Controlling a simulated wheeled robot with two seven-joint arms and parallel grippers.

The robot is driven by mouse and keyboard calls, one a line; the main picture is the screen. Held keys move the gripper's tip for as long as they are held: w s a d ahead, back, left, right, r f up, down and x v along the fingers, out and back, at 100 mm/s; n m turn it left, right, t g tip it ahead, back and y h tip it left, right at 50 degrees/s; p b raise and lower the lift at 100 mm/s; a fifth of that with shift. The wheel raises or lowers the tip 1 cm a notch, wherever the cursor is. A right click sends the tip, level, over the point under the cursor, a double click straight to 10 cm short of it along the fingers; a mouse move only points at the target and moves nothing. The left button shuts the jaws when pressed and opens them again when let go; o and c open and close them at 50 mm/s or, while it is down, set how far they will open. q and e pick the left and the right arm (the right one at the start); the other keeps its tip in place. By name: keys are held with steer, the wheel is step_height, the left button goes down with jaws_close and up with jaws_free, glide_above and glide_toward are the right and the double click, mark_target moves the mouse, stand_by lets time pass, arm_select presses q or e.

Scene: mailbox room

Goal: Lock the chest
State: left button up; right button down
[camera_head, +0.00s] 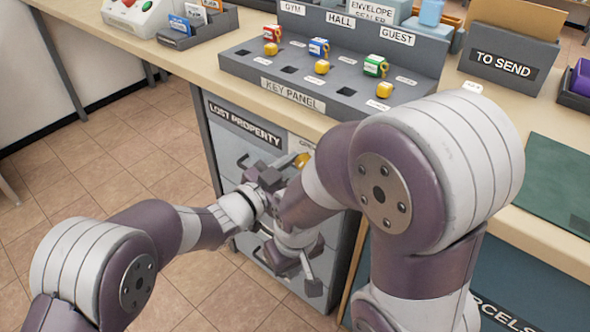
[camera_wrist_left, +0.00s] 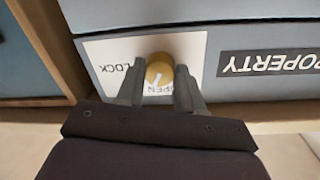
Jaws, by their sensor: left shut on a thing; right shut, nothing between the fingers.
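The chest is the grey LOST PROPERTY cabinet (camera_head: 236,131) under the counter; it also shows in the left wrist view (camera_wrist_left: 240,88). Its yellow round knob (camera_head: 302,160) sits on a white label with the words LOCK and OPEN. In the left wrist view the knob (camera_wrist_left: 160,70) stands between my left fingers, and a pale mark on it lies on the side of the word OPEN. My left gripper (camera_head: 279,172) is shut on the knob. My right gripper (camera_head: 303,275) is lower, shut and empty, in front of the chest; my right arm hides part of the front.
On the counter stands a grey key panel (camera_head: 292,96) with several yellow-headed keys and tags. A TO SEND box (camera_head: 498,72) and a green mat (camera_head: 548,185) are at the right. A dark blue PARCELS front (camera_head: 420,268) is beside the chest. Tiled floor (camera_head: 110,165) at left is free.

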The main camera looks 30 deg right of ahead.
arm_select(q)
steer(key=m+b, duration=0.1)
steer(key=m, duration=0.1)
steer(key=shift+f+m, duration=0.1)
steer(key=shift+m, duration=0.3)
steer(key=shift+s+m+t+y+b, duration=0.1)
steer(key=shift+m+t+y+b, duration=0.2)
steer(key=shift+m+b, duration=3.8)
steer(key=shift+m+p, duration=0.4)
steer(key=shift+m, duration=0.1)
steer(key=o, duration=1)
steer(key=shift+o, duration=0.2)
